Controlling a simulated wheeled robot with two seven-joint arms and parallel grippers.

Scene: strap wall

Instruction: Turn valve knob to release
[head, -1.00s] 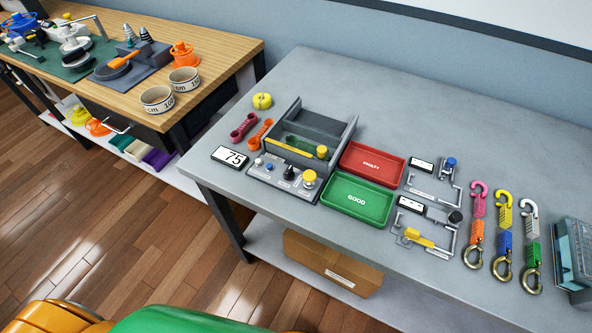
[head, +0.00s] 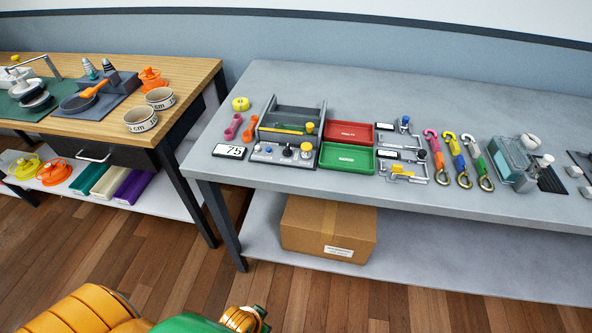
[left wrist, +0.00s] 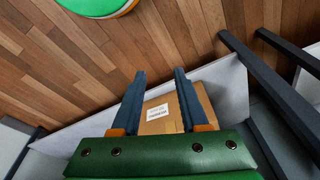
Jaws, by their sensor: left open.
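I cannot tell for sure which knob is the valve knob. In the head view, a grey panel (head: 262,157) at the front of the grey test box (head: 284,116) has a black knob (head: 287,151), a small blue knob (head: 269,149) and a yellow-topped knob (head: 306,147). Another blue knob (head: 404,120) stands on a small pipe fixture further right. My left gripper (left wrist: 159,73) shows in the left wrist view with its two dark fingers apart and nothing between them. It is away from the knobs, with the cardboard box behind it. My right gripper is out of view.
The grey table (head: 420,78) also holds a red tray (head: 349,132), a green tray (head: 347,158), several colourful hooked straps (head: 460,160) and a teal machine (head: 512,163). A cardboard box (head: 328,230) lies on its lower shelf. A wooden bench (head: 190,80) stands to the left.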

